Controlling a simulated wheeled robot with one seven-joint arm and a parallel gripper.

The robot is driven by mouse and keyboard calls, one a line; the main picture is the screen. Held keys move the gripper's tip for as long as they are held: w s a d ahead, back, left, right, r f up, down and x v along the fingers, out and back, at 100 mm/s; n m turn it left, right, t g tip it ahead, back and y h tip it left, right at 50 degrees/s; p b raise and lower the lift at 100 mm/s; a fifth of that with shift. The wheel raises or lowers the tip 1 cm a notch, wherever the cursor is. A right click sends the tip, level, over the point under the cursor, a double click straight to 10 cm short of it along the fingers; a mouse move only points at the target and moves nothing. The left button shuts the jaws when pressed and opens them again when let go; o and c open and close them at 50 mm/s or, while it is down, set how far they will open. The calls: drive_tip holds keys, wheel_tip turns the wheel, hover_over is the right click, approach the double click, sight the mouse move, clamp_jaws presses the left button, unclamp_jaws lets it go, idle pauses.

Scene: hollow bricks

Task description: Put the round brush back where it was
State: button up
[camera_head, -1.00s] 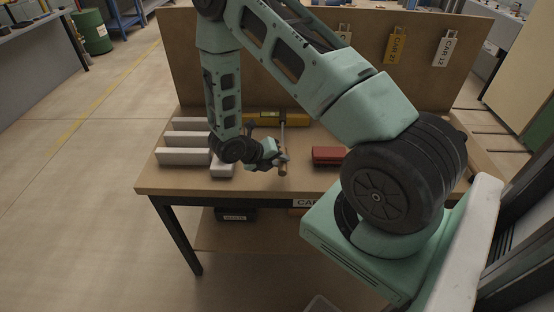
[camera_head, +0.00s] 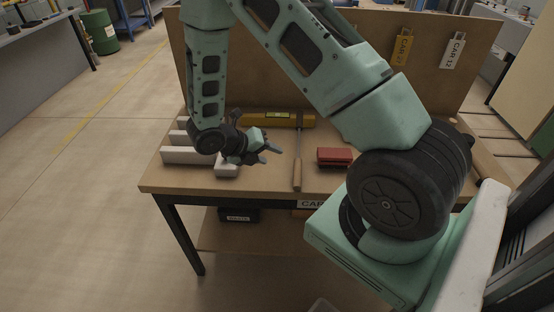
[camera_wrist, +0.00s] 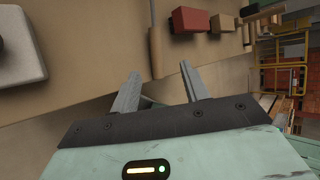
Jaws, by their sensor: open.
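A long thin tool (camera_head: 297,172) with a wooden handle and a narrow grey shaft lies on the workbench, handle toward the front edge. It may be the round brush; its head is too small to make out. Part of its handle shows in the wrist view (camera_wrist: 155,45), just beyond the fingertips. My gripper (camera_head: 273,152) is open and empty, left of the tool and apart from it. Both fingers (camera_wrist: 160,78) show spread in the wrist view with nothing between them.
White hollow bricks (camera_head: 188,155) stand at the left of the bench. A red brick (camera_head: 334,157) lies right of the tool. A yellow spirit level (camera_head: 278,120) lies behind, before the upright back board (camera_head: 350,70). Bench between tool and red brick is clear.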

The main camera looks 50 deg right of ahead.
drive_tip(key=s+a+r+m+y, duration=0.3)
drive_tip(key=s+a+r+m, duration=0.3)
drive_tip(key=a, duration=0.3)
drive_tip(key=s+a+r+m+t+y, duration=0.1)
drive_tip(key=s+a+r+m+y, duration=0.2)
drive_tip(key=s+a+r+m, duration=0.3)
drive_tip(key=s+a+r+m+t+y, duration=0.1)
drive_tip(key=s+a+r+m+y, duration=0.2)
drive_tip(key=s+a+r+m, duration=0.4)
drive_tip(key=shift+a+m+y, duration=0.4)
drive_tip(key=shift+a+m, duration=0.4)
drive_tip(key=shift+a, duration=2.3)
